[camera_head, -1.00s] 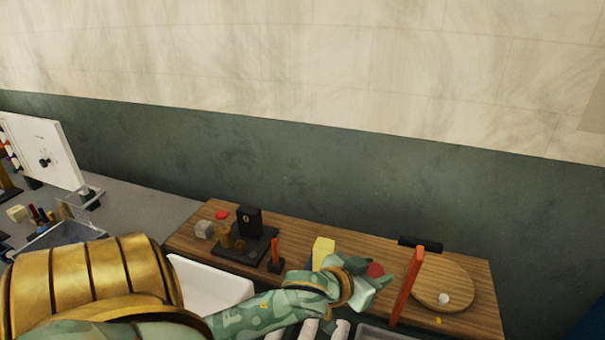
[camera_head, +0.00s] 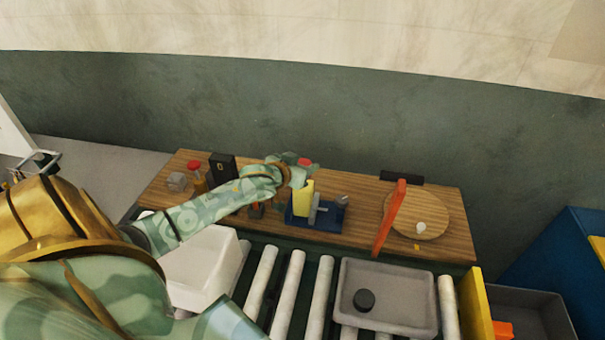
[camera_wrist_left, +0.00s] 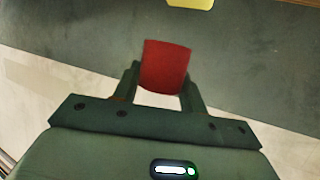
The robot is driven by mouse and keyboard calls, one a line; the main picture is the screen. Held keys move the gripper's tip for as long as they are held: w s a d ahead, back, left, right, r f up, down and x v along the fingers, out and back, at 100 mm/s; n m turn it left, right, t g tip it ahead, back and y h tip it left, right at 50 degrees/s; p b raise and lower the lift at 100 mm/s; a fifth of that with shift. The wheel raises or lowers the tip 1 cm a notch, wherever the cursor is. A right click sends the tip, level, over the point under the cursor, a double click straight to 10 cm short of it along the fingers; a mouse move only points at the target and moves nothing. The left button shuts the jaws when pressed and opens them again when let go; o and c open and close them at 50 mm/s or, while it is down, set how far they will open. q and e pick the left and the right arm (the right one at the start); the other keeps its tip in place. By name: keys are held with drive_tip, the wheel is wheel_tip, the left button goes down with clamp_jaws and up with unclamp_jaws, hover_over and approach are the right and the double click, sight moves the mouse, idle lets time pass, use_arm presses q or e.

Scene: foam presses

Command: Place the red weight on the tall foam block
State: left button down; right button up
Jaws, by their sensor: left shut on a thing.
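My left gripper (camera_head: 304,167) is shut on the red weight (camera_head: 304,161). In the left wrist view the red weight (camera_wrist_left: 166,66) sits between the two fingers. A yellow foam block (camera_head: 304,196) stands upright at a blue base (camera_head: 330,222) with a grey upright part beside it. The weight appears above the block in the head view, apart from it; the gripper hides part of the space between them. A yellow patch (camera_wrist_left: 190,3), likely foam, shows at the top edge of the wrist view. My right gripper is not in view.
On the wooden bench (camera_head: 445,245) stand an orange upright bar (camera_head: 390,220), a round board (camera_head: 430,205), a black box (camera_head: 222,168) and a red-capped bottle (camera_head: 195,172). In front are rollers, a white bin (camera_head: 205,262) and a grey tray (camera_head: 425,310) holding a black disc (camera_head: 364,299).

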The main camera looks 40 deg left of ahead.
use_arm(q)
drive_tip(key=shift+w+a+f, duration=0.35)
drive_tip(key=shift+w+f, duration=0.15)
drive_tip(key=shift+f, duration=0.15)
drive_tip(key=shift+w+a+f+b, duration=0.1)
drive_tip(key=shift+f+b, duration=0.15)
drive_tip(key=shift+f, duration=0.7)
drive_tip(key=shift+w+a+f+b, duration=0.1)
drive_tip(key=shift+f+b, duration=0.15)
drive_tip(key=shift+f, duration=0.65)
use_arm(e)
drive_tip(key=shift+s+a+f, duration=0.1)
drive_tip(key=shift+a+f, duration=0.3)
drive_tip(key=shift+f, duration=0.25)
use_arm(q)
drive_tip(key=shift+f, duration=0.1)
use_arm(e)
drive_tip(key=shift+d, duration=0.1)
use_arm(q)
drive_tip(key=c, duration=0.8)
unclamp_jaws()
drive_tip(key=shift+s, duration=0.1)
drive_tip(key=p+v, duration=0.2)
drive_tip(key=v, duration=1)
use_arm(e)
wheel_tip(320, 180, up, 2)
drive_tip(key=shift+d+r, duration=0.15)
